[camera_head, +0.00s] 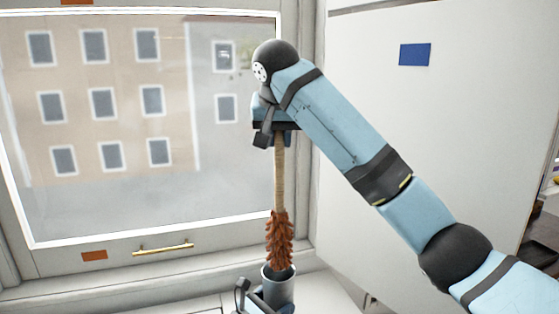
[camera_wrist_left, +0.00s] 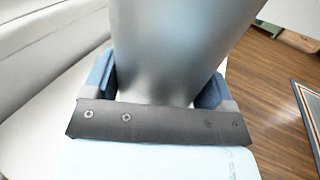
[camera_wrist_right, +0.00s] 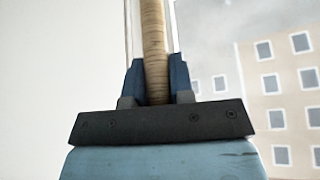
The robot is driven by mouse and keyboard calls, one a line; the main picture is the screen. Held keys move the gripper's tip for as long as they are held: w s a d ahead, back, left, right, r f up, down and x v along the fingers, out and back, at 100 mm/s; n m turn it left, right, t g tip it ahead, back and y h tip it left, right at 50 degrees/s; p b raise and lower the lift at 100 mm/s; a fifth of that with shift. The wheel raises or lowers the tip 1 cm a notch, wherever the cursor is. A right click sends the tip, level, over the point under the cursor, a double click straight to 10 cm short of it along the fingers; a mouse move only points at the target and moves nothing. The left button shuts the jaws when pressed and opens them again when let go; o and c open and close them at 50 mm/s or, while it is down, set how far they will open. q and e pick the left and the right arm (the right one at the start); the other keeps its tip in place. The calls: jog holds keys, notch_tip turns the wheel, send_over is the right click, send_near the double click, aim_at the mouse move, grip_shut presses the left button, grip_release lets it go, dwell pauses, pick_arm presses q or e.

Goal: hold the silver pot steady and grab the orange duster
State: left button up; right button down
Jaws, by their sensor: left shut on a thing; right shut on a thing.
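The orange duster (camera_head: 279,240) has orange-brown bristles and a long tan handle. It stands upright, its lower end at the mouth of the silver pot (camera_head: 279,290); whether its tip is inside is hard to tell. My right gripper (camera_head: 275,138) is shut on the upper handle. In the right wrist view the handle (camera_wrist_right: 154,45) runs between the fingers (camera_wrist_right: 158,90). My left gripper (camera_head: 258,299) is low at the pot's left side. In the left wrist view its fingers (camera_wrist_left: 160,90) are shut on the pot (camera_wrist_left: 185,45), one on each side.
A large window (camera_head: 110,110) with a gold handle (camera_head: 163,249) is behind on the left. A white panel (camera_head: 450,130) with a blue patch stands on the right. The pot is by a white ledge (camera_head: 190,303). Wooden floor (camera_wrist_left: 262,80) shows in the left wrist view.

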jog(key=shift+r, duration=0.45)
pick_arm(q)
jog(key=o, duration=0.9)
